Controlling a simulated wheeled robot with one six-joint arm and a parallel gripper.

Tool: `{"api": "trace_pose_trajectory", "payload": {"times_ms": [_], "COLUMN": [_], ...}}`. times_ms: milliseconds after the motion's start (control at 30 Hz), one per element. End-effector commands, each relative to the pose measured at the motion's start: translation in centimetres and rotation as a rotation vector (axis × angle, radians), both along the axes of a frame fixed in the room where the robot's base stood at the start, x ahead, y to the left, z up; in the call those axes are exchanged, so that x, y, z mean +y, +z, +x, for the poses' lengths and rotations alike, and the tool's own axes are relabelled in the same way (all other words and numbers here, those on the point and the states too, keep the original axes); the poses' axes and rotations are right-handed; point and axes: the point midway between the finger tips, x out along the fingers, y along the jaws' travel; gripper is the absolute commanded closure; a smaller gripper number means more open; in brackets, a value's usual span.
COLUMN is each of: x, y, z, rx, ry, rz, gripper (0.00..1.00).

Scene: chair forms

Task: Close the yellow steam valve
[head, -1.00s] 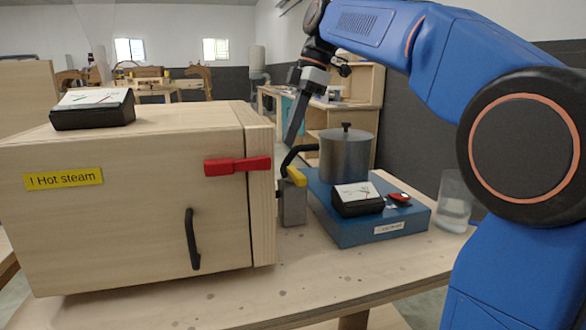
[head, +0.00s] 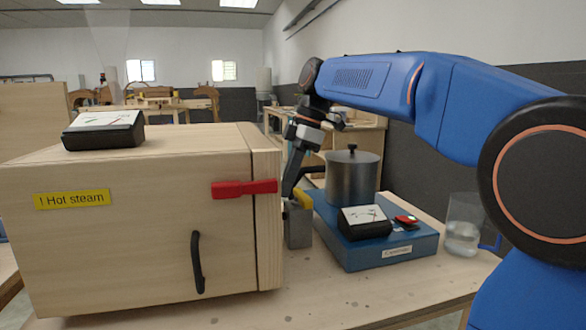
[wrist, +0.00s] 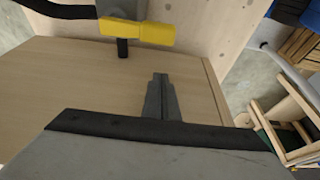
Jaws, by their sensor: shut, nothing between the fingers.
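The yellow valve handle (head: 303,198) sits on a grey block (head: 298,230) between the wooden steam box (head: 140,235) and the blue boiler base (head: 385,251). A dark hose (head: 312,169) runs from the valve toward the metal pot (head: 352,177). My gripper (head: 288,194) points down, just left of the yellow handle and close to the box's right end. In the wrist view the shut fingers (wrist: 160,80) stand apart from the yellow handle (wrist: 150,33), with a visible gap. Nothing is between the fingers. Whether they touch the box cannot be told.
The box carries a red latch (head: 244,188), a black door handle (head: 198,262) and a gauge (head: 104,129) on top. A second gauge (head: 365,222) and a red switch (head: 406,221) are on the base. A glass beaker (head: 463,225) stands at right.

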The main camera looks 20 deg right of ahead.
Motion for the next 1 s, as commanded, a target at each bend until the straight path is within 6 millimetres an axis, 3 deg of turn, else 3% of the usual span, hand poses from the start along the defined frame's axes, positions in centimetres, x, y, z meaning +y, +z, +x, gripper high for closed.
{"api": "trace_pose_trajectory", "payload": {"times_ms": [167, 500, 1000], "x": [0.7, -2.8, -3.3], "y": [-2.4, -2.1, -2.1], "z": [0.0, 0.0, 0.0], "rx": [0.001, 0.0, 0.0], "ry": [-0.001, -0.003, 0.0], "rz": [0.0, 0.0, 0.0], "gripper": [1.0, 1.0, 1.0]}}
